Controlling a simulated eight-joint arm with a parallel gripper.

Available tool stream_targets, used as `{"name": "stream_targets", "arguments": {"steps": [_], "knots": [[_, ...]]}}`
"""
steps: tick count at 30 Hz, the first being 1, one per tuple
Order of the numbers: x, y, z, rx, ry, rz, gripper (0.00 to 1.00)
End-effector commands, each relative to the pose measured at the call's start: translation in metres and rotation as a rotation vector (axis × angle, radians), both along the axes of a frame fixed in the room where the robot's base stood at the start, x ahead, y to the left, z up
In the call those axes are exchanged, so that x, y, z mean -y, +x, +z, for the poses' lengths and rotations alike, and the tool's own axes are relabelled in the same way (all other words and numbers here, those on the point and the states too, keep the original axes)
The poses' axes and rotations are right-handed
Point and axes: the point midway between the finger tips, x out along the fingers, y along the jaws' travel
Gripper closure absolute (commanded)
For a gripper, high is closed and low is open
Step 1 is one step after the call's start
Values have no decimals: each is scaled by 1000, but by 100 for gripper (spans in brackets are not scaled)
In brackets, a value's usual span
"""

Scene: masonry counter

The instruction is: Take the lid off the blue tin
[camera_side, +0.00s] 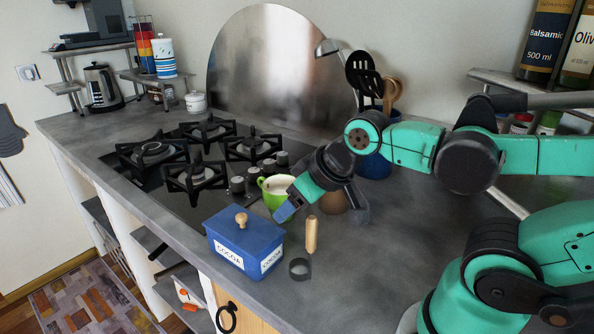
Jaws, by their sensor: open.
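The blue tin (240,260) stands near the front edge of the grey counter, with white labels reading COCOA. Its blue lid (222,225) sits on top and has a round wooden knob (241,218). My gripper (322,214) is open and empty, to the right of the tin and a little above the counter, apart from the lid. One blue-tipped finger points down toward the tin's right side; the other dark finger is farther right.
A green cup (274,190) stands behind the tin, close to my gripper. A wooden-handled tool (311,235) and a dark ring (299,269) are right of the tin. A gas hob (185,160) lies behind left.

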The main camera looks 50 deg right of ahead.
Motion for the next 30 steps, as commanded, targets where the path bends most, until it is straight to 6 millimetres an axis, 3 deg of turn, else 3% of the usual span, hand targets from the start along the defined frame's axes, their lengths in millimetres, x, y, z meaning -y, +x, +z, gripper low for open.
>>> {"name": "stream_targets", "arguments": {"steps": [1, 2, 3, 14, 21, 30], "knots": [[0, 0, 0, 0, 0, 0, 47], [0, 0, 0, 0, 0, 0, 39], [0, 0, 0, 0, 0, 0, 37], [0, 5, 3, -20, -6, 18, 37], [-4, 41, 10, -165, -47, 159, 37], [-8, 85, -5, -321, -68, 353, 37]]}}
